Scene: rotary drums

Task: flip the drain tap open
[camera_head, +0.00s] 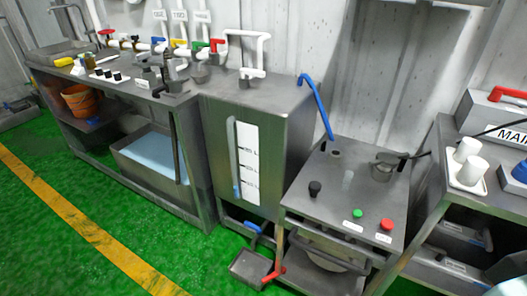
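A grey metal tank (288,143) with a white level scale (248,160) stands in the middle. A small tap with a blue lever (254,228) sits low at the front of the tank. A second lever, red-orange (273,274), is lower and to the right, by the left side of the drum machine (335,205). No readable label shows which one is the drain tap. A small grey tray (250,268) lies on the floor below the blue lever. My gripper is not in view.
A steel bench with a sink (150,160) and several coloured valves stands on the left. A blue pipe (317,105) rises from the machine top, which has black, green and red buttons. A bench with white cups (468,165) is at right. Green floor (130,215) is clear in front.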

